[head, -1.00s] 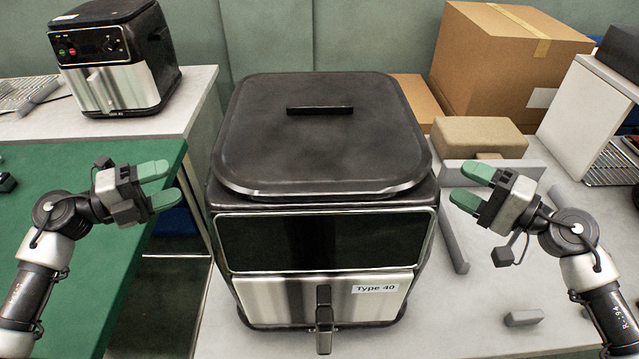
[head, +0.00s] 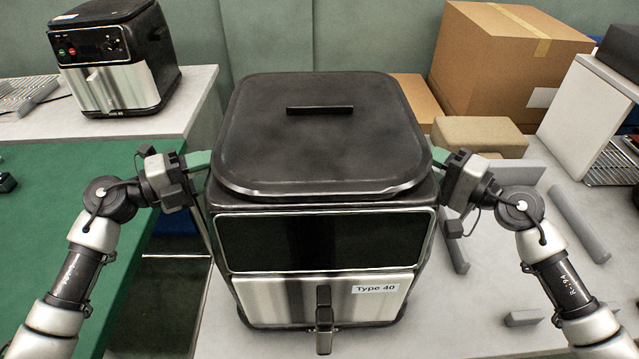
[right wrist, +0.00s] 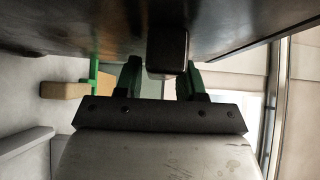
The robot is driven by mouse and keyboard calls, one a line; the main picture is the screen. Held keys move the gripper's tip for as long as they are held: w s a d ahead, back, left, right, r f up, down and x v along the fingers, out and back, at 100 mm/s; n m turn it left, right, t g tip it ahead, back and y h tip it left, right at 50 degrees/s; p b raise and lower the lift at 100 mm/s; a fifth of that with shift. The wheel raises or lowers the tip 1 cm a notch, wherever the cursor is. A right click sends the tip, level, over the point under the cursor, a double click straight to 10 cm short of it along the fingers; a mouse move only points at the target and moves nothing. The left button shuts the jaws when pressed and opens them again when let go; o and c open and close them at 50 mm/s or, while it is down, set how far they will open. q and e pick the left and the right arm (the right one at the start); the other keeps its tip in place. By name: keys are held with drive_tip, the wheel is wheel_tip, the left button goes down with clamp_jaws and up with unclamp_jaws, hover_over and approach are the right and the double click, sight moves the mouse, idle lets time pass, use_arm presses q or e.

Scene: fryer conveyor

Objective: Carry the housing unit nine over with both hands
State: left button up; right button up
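The large black and steel fryer housing (head: 320,235), labelled "Type 40", stands upright on the grey counter with a flat dark lid (head: 320,150). I see no number nine on it. My left gripper (head: 204,167) is at its left side, fingers apart, tips partly hidden by the housing. My right gripper (head: 440,163) is at its right side. In the right wrist view, the green fingers of my right gripper (right wrist: 162,75) are apart, one on each side of a dark side handle (right wrist: 168,50). I cannot see either gripper pressing on a handle.
A smaller fryer (head: 110,60) stands on the counter at the back left. A green table (head: 60,190) is at the left, with a gap between it and the grey counter. Cardboard boxes (head: 500,60), a tan block (head: 480,135) and grey bars (head: 578,222) are at the right.

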use_arm(q)
clamp_jaws()
use_arm(e)
clamp_jaws()
use_arm(q)
drive_tip(key=shift+f, duration=0.1)
use_arm(e)
drive_tip(key=shift+f, duration=0.1)
idle(0.6)
use_arm(q)
drive_tip(key=shift+a+r, duration=0.1)
drive_tip(key=shift+r, duration=0.2)
use_arm(e)
drive_tip(key=shift+d+r, duration=0.1)
drive_tip(key=shift+r, duration=0.25)
